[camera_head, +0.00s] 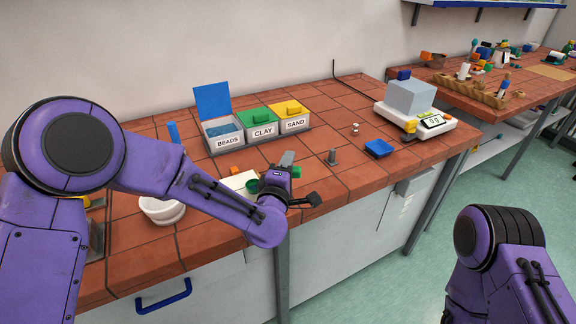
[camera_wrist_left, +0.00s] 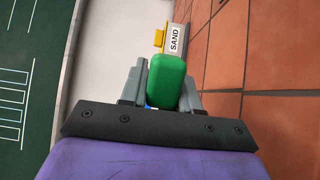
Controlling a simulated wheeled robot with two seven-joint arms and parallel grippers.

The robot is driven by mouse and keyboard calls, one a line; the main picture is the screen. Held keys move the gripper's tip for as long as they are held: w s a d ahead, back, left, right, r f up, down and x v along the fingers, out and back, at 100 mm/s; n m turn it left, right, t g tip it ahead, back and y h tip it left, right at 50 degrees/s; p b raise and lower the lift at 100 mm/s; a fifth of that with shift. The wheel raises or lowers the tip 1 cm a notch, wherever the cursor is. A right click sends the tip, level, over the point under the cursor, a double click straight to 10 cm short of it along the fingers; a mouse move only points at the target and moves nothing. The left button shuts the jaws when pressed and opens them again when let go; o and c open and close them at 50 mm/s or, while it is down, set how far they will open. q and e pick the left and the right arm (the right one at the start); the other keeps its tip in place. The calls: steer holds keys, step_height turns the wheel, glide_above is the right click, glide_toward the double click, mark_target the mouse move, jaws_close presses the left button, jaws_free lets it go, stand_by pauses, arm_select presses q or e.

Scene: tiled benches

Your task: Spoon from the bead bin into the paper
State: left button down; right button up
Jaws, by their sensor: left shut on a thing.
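The bead bin (camera_head: 224,133), labelled BEADS, stands at the back left with its blue lid raised and blue beads (camera_head: 221,129) inside. The paper (camera_head: 237,181), a pale sheet, lies near the bench's front, partly hidden by my left arm. My left gripper (camera_head: 287,160) is in front of the bins, near the paper's right side. It is shut on a green thing, apparently the spoon (camera_wrist_left: 167,80), whose block-like end sits between the fingers in the wrist view. A green round part (camera_head: 253,187) shows beside the gripper, over the paper's edge. Whether it holds beads cannot be told. My right gripper is out of view.
The lidded clay bin (camera_head: 262,131) and sand bin (camera_head: 294,123) adjoin the bead bin. A white bowl (camera_head: 160,211) stands at left. Bare tiles lie between.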

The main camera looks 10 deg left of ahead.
arm_select(q)
steer(key=shift+a, duration=0.15)
steer(key=a+r+n+t+y+b, duration=0.1)
steer(key=a+r+n+b, duration=0.4)
steer(key=n, duration=0.5)
steer(key=shift+s+a+r+n+t+y+b, duration=0.35)
steer(key=shift+a+r+t, duration=0.25)
steer(key=shift+a+r, duration=0.2)
steer(key=a+f+n+y+b, duration=0.1)
steer(key=a+n+y+b, duration=0.1)
steer(key=a+n+b, duration=0.3)
steer(key=s+a+f+n+y+b, duration=0.1)
steer(key=a+n+y+b, duration=0.2)
steer(key=a+n+b, duration=0.3)
steer(key=n+b, duration=0.3)
steer(key=n, duration=0.1)
steer(key=shift+a+f, duration=0.2)
steer(key=shift+f, duration=0.05)
steer(key=shift+n, duration=0.25)
